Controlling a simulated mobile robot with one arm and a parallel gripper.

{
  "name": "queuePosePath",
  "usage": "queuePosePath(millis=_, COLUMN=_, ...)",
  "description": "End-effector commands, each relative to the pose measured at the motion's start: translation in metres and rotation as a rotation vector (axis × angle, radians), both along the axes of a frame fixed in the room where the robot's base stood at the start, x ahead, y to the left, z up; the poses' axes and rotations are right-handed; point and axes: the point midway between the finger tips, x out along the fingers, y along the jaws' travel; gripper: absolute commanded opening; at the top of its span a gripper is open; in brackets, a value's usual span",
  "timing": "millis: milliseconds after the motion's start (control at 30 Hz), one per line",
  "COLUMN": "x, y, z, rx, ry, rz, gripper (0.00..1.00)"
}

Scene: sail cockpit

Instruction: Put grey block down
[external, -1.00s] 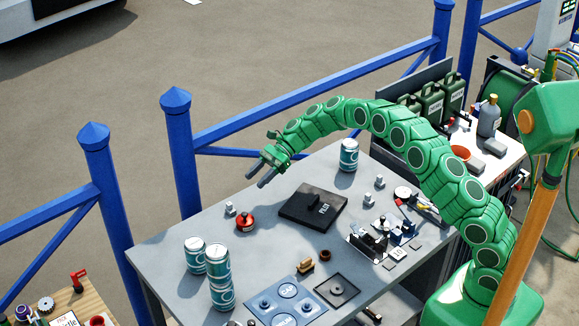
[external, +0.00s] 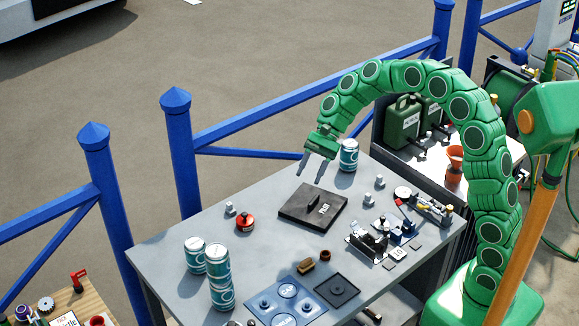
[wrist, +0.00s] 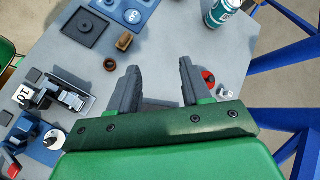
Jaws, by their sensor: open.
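My gripper (external: 312,174) is open and empty, with its fingers pointing down above the table. In the wrist view its two dark fingers (wrist: 158,68) are spread apart with nothing gripped. A dark grey flat block (external: 300,212) with an upright grip and a white label lies on the grey table (external: 165,250), below the gripper and apart from it. In the wrist view the gripper hides most of that spot. Small grey pieces (external: 416,243) lie at the table's right side. I cannot tell which piece is the task's grey block.
A teal can (external: 349,157) stands behind the gripper; more cans (external: 195,258) stand front left. A red round item (external: 245,222) sits left of the flat block. Blue plate (external: 285,302), dark square tray (external: 338,289) and black fixtures (external: 368,243) occupy the front and right. Blue railing (external: 275,105) runs behind.

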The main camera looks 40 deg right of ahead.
Motion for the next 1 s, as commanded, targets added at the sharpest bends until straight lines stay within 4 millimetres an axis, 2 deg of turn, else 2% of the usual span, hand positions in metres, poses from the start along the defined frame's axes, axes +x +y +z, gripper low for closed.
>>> queuePosePath(millis=133, x=-0.035, y=-0.014, z=0.012, rx=-0.046, ry=-0.06, rz=0.07, gripper=0.48)
queuePosePath(millis=467, x=-0.112, y=-0.052, z=0.025, rx=-0.159, ry=-0.178, rz=0.23, gripper=0.48)
queuePosePath(millis=1000, x=-0.235, y=-0.128, z=0.024, rx=-0.36, ry=-0.325, rz=0.487, gripper=0.48)
